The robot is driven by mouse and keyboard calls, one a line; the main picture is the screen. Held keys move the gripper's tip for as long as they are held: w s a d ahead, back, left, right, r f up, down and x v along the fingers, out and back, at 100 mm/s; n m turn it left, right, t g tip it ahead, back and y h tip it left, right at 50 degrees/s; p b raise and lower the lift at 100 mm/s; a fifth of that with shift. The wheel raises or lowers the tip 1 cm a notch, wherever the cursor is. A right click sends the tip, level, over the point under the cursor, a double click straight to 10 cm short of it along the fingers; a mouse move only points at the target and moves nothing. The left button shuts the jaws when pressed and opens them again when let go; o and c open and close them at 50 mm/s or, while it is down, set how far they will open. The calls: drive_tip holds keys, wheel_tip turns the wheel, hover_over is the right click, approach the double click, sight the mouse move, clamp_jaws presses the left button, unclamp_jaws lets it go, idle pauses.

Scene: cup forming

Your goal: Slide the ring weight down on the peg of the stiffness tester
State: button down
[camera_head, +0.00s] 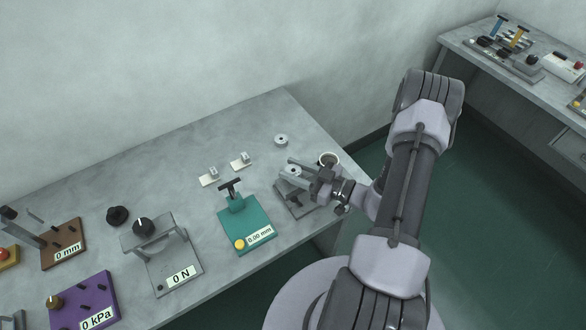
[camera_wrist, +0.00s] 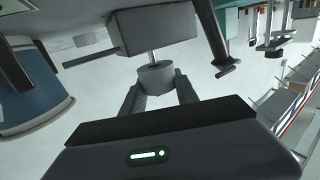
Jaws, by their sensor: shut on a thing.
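The ring weight (camera_head: 293,170) is a small grey ring at the tips of my gripper (camera_head: 304,172), above the grey stand of the stiffness tester (camera_head: 297,207). In the wrist view my gripper (camera_wrist: 160,97) is shut on the ring weight (camera_wrist: 155,78), one finger on each side. A thin peg (camera_wrist: 153,58) runs between the ring weight and a grey block of the tester (camera_wrist: 152,33). The ring looks in line with the peg; how far it sits on it I cannot tell. My gripper and arm hide part of the tester.
A cup (camera_head: 329,156) stands close behind my gripper. Another small ring (camera_head: 281,140) lies farther back on the table (camera_head: 180,145). A teal gauge (camera_head: 246,232) stands left of the tester, with two small white pieces (camera_head: 209,180) behind it. The back of the table is mostly clear.

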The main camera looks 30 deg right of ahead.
drive_tip(key=shift+f+b, duration=0.4)
drive_tip(key=shift+f, duration=0.25)
idle(0.7)
drive_tip(key=c, duration=0.9)
unclamp_jaws()
drive_tip(key=shift+o, duration=0.7)
drive_tip(key=o, duration=0.4)
wheel_tip(320, 180, up, 8)
drive_tip(key=p, duration=0.7)
drive_tip(key=shift+r+p, duration=0.15)
drive_tip(key=shift+p, duration=0.25)
